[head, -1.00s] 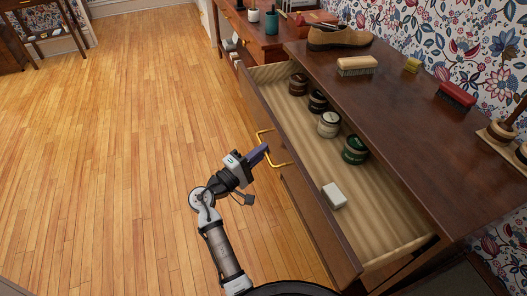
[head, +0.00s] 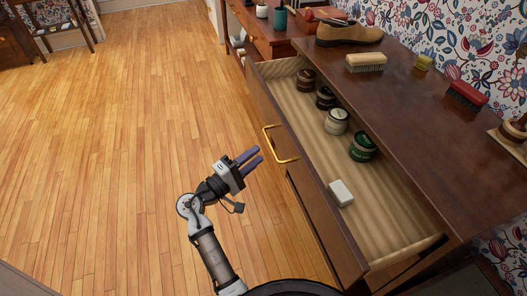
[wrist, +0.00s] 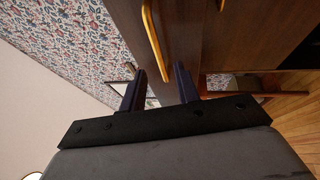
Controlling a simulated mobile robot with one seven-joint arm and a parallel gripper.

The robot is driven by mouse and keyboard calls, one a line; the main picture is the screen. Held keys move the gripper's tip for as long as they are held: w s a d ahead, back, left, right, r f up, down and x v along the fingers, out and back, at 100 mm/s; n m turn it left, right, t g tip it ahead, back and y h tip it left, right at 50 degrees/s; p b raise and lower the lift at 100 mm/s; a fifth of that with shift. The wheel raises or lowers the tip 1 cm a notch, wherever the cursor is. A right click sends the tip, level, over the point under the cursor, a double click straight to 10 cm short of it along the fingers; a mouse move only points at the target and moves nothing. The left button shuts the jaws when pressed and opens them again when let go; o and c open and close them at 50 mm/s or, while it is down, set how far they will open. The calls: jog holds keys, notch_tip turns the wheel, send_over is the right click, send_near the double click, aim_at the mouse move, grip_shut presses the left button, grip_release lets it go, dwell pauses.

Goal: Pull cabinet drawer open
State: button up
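The cabinet drawer (head: 318,215) stands pulled out from the dark wooden cabinet, its inside showing several round tins and a white block (head: 340,193). Its brass handle (head: 281,144) is on the front face, and the handle also shows in the wrist view (wrist: 155,42). My gripper (head: 252,158) is open and empty, just left of the handle and apart from it. In the wrist view its two dark fingers (wrist: 162,84) are spread with a gap between them, and the handle lies beyond the fingertips.
Another wooden table (head: 270,40) stands behind. The wooden floor (head: 110,150) to the left is clear.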

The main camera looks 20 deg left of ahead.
jog(key=b+v, duration=0.1)
jog(key=v, duration=0.7)
jog(key=shift+s+a, duration=0.15)
jog(key=shift+s, duration=0.2)
